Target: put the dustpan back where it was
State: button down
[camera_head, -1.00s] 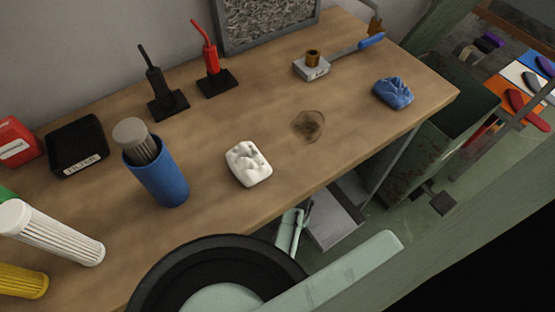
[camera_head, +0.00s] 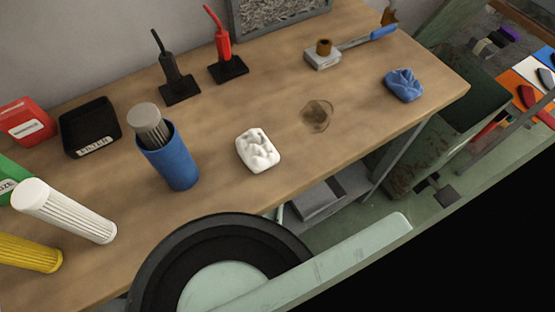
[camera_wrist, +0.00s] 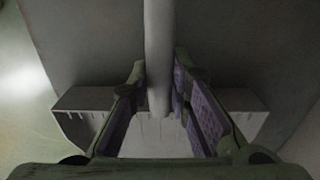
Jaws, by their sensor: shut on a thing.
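In the wrist view, my gripper (camera_wrist: 159,88) is shut on the pale grey round handle of the dustpan (camera_wrist: 157,45). Its green fingers with purple pads lie on both sides of the handle. The wide grey pan shows behind and beside the fingers, with its middle partly hidden by them. In the head view, a grey flat-sided thing (camera_head: 318,199) shows under the table's front edge; I cannot tell whether it is the dustpan. My gripper is hidden there by the table and my own body.
The wooden table (camera_head: 370,140) carries a white lump (camera_head: 257,151), a blue lump (camera_head: 403,85), a blue cup (camera_head: 172,165) and a dark stain (camera_head: 317,116). A dark green cabinet (camera_head: 445,110) stands beyond its right end. A table leg (camera_head: 400,158) is near the grey thing.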

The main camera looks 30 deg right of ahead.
jog(key=c, duration=1.5)
grip_release()
jog(key=shift+f, duration=0.1)
notch_tip(320, 180, up, 12)
jog(key=shift+r, duration=0.15)
